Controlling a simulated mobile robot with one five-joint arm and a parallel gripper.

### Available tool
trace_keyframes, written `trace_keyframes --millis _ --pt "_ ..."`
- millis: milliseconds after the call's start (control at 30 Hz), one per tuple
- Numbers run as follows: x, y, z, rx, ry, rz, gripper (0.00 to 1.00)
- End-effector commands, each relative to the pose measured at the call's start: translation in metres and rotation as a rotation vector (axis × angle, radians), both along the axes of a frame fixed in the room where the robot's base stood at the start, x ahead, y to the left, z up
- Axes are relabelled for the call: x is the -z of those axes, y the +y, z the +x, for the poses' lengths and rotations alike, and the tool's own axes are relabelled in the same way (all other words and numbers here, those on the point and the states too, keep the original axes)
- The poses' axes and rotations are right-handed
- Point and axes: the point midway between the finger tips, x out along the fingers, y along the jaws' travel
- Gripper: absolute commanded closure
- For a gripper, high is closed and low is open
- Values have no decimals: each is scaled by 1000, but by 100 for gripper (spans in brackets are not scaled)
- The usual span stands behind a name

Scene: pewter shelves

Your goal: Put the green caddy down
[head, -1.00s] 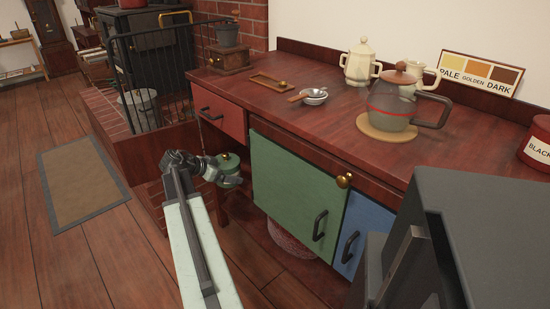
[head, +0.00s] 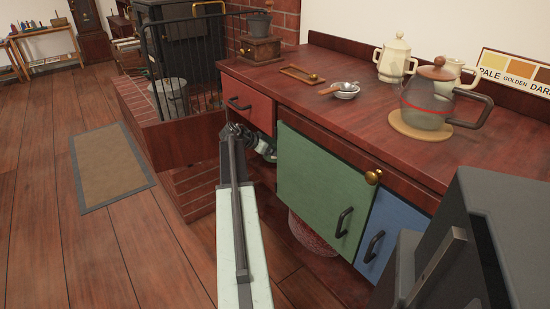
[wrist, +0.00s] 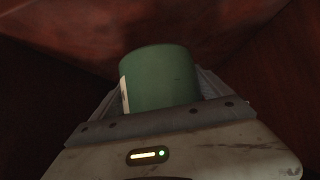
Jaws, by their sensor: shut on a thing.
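The green caddy (wrist: 158,78), a round canister with a pale label on its left side, fills the middle of the wrist view. My gripper (head: 260,144) is shut on it, with a jaw on each side. In the head view my gripper is below the red drawer (head: 246,106), left of the green cupboard door (head: 318,180). There the caddy is mostly hidden behind my arm and gripper. Dark reddish wood surrounds the caddy in the wrist view. I cannot tell whether its base touches anything.
The wooden counter (head: 345,125) carries a coffee pot (head: 425,100), a small bowl (head: 346,90), a grinder (head: 261,45) and cream pots. A blue door (head: 392,228) is right of the green one. A brick hearth with a railing stands left. The floor by the mat (head: 110,165) is clear.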

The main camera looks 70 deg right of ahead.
Motion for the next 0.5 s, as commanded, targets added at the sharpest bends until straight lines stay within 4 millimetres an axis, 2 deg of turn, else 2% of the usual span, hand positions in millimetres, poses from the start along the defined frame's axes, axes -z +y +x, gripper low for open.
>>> trace_keyframes --millis 67,233,500 --pt "1 -8 -1 -1 0 -1 84" --pt "3 -9 -2 -2 0 -1 84" --pt "40 -9 -2 -2 0 -1 84"
